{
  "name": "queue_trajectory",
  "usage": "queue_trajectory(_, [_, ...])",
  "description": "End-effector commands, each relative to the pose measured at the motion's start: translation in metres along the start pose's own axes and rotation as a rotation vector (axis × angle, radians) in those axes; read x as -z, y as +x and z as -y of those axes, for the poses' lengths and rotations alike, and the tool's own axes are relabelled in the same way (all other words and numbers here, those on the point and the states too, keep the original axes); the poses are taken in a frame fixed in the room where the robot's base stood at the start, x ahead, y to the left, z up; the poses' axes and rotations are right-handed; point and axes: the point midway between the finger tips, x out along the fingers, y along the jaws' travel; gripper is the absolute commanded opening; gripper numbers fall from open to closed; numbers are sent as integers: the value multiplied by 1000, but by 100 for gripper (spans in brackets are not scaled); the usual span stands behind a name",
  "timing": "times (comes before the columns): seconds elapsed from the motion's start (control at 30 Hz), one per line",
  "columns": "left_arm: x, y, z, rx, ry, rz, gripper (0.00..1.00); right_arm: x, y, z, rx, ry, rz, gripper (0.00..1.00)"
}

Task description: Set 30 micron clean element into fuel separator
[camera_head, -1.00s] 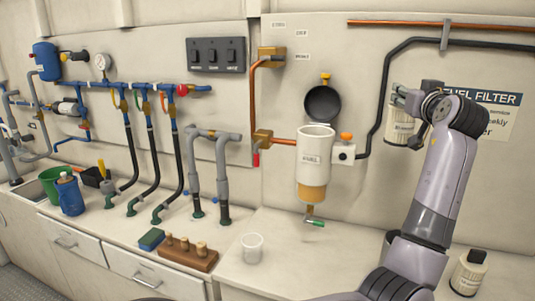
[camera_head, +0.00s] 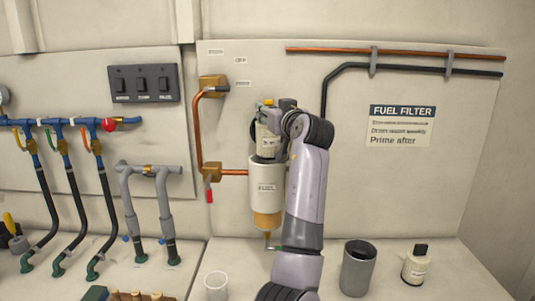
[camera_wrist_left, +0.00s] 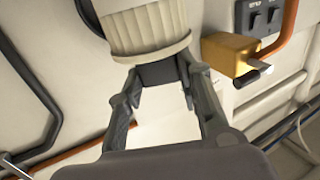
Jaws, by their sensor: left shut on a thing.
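The white clean element (camera_head: 267,143) is held upright right above the white fuel separator housing (camera_head: 267,187). It also shows in the left wrist view (camera_wrist_left: 150,32) as a ribbed off-white cylinder end. My left gripper (camera_head: 282,128) is shut on it from the right side; its fingers (camera_wrist_left: 163,72) show close in the wrist view. The element's lower end is at the housing's rim; I cannot tell whether it is inside. The separator's open black lid (camera_head: 252,130) is mostly hidden behind the element. The amber bowl (camera_head: 266,219) hangs below the housing. My right gripper is not in view.
A copper pipe with brass blocks (camera_head: 212,86) runs left of the separator, with a red-handled valve (camera_head: 209,196). On the counter are a white cup (camera_head: 215,285), a grey canister (camera_head: 358,268) and a black-capped bottle (camera_head: 416,265).

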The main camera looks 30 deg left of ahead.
Motion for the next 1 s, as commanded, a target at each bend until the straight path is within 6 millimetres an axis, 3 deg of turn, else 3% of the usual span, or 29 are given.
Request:
queue_trajectory(0.1, [-32, 0, 0, 1, 5, 1, 0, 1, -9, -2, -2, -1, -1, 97])
queue_trajectory(0.3, [-66, 0, 0, 1, 1, -1, 0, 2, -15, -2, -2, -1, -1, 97])
queue_trajectory(0.5, [-80, 0, 0, 1, 0, -2, 0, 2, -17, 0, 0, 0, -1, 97])
queue_trajectory(0.73, [-110, 0, 0, 1, 2, -2, 0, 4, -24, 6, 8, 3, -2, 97])
queue_trajectory(1.0, [-112, 0, 0, 1, -1, -3, 0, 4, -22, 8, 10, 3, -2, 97])
